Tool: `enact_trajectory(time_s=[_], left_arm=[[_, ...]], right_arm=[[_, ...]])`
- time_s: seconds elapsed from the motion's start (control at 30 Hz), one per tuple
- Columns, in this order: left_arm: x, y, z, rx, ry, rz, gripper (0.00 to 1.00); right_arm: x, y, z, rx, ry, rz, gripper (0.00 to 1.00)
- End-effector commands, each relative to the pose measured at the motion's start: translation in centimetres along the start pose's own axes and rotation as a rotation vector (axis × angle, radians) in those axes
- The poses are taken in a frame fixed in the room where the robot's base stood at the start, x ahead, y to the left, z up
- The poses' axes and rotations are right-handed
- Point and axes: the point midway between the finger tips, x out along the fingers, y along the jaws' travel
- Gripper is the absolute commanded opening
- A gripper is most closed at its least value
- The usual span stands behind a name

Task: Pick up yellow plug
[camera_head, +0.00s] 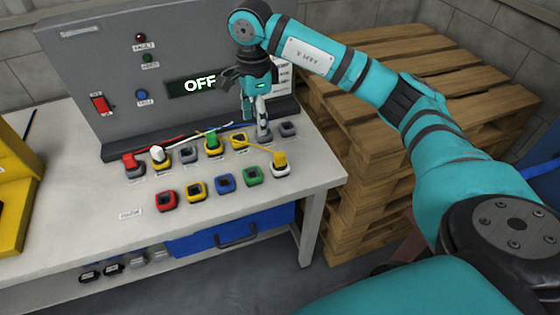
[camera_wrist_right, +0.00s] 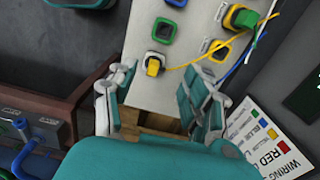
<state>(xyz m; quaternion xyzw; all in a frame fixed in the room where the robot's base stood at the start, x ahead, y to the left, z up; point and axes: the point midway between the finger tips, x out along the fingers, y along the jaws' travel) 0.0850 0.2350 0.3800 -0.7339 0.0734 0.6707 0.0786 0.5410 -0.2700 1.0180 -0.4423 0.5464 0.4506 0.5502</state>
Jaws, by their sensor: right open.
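The yellow plug (camera_head: 280,159) sits upright in a white socket (camera_head: 281,171) at the right end of the front row on the bench. A thin yellow cable runs from it toward the back row. In the right wrist view, the yellow plug (camera_wrist_right: 153,67) shows just beyond the gap between the fingers. My right gripper (camera_head: 255,118) points down above the back row, up and to the left of the plug in the head view. Its fingers are open and empty in the right wrist view (camera_wrist_right: 155,88). My left gripper is not in view.
Red (camera_head: 166,200), yellow (camera_head: 196,191), blue (camera_head: 225,183) and green (camera_head: 252,175) sockets stand left of the plug. Behind are a green plug (camera_head: 212,138) and loose wires. A grey panel (camera_head: 120,75) reads OFF. Wooden pallets (camera_head: 370,150) stand right of the bench.

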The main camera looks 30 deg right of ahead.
Motion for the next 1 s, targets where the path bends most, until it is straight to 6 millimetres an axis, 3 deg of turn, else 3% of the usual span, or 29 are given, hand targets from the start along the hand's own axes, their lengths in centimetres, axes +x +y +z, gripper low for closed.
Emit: enact_trajectory(time_s=[0.03, 0.17, 0.3, 0.7, 1.0], left_arm=[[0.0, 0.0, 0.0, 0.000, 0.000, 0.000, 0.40], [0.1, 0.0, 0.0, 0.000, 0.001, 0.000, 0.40], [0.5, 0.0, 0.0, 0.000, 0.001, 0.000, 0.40], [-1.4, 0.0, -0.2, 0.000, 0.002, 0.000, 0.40], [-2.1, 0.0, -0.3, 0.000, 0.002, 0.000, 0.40]], right_arm=[[-0.8, -0.3, -1.7, 0.014, 0.058, -0.005, 0.50], [-1.3, -0.4, -3.7, 0.032, 0.131, -0.003, 0.50], [1.1, -0.3, -4.0, 0.032, 0.136, 0.003, 0.50], [8.8, -0.3, -5.1, 0.033, 0.134, 0.001, 0.50], [11.1, -0.2, -5.3, 0.033, 0.133, 0.000, 0.50]])
